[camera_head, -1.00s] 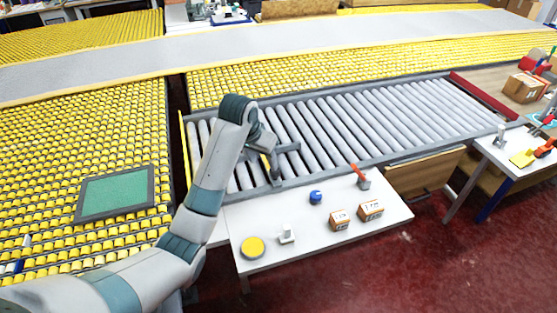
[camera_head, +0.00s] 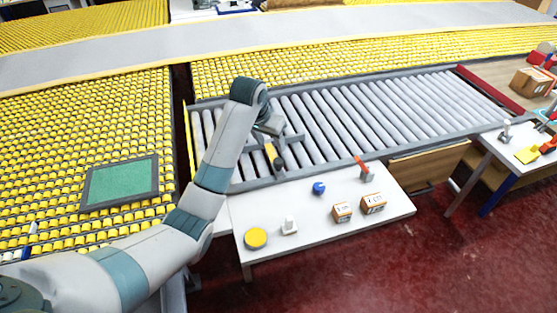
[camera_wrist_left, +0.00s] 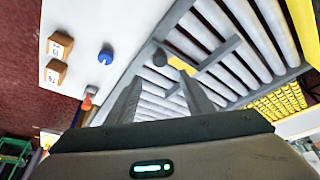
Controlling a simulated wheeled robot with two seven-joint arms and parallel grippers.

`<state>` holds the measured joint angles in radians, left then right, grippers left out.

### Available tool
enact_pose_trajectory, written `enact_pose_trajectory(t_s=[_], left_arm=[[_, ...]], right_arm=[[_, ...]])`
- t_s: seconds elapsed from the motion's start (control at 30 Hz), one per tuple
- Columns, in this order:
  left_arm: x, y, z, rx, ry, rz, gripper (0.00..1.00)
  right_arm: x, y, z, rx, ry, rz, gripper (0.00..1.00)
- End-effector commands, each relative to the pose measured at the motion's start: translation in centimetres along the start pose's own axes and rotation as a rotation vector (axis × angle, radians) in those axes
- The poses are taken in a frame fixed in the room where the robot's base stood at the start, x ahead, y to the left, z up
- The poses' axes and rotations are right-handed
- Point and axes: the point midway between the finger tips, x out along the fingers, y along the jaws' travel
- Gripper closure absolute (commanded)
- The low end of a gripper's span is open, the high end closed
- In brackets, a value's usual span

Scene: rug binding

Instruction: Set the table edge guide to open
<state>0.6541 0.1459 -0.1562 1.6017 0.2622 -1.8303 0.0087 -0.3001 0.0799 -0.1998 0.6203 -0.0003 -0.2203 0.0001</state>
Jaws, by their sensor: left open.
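The roller table (camera_head: 340,125) has a grey crossbar (camera_head: 293,140) near its left end. A yellow arm (camera_head: 269,152) with a dark round knob (camera_head: 279,163) sits beside that bar, near the table's front rail; this looks like the edge guide. My left gripper (camera_head: 270,124) hangs above the rollers, apart from it, its fingers partly hidden by the wrist. In the left wrist view my left gripper (camera_wrist_left: 160,80) is open and empty. The knob (camera_wrist_left: 160,57) and the yellow arm (camera_wrist_left: 180,65) show just beyond the fingertips. My right gripper is not seen.
A white side table (camera_head: 300,215) in front carries a yellow disc (camera_head: 256,238), a white block (camera_head: 289,226), a blue knob (camera_head: 319,188), a red-handled piece (camera_head: 363,170) and two small boxes (camera_head: 373,203). A green framed panel (camera_head: 121,182) lies on the yellow rollers at left.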

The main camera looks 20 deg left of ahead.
Motion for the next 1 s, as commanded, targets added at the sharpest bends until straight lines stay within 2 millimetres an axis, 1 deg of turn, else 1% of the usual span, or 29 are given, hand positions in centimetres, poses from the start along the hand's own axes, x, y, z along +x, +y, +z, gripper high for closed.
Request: enact_pose_trajectory(t_s=[0.03,0.3,0.6,0.8,1.0], left_arm=[[0.7,0.0,0.0,-0.001,-0.005,0.001,0.53],[5.5,0.0,0.1,0.000,-0.005,0.001,0.53],[10.3,0.0,0.0,0.000,-0.003,0.000,0.53],[12.7,0.0,0.0,0.001,-0.002,0.000,0.53],[13.9,0.0,0.0,0.001,-0.001,0.000,0.53]], right_arm=[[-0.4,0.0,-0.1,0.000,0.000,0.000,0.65],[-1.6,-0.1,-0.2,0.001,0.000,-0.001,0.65],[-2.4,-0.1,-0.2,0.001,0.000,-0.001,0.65],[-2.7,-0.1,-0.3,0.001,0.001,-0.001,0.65],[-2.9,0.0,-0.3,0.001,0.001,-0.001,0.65]])
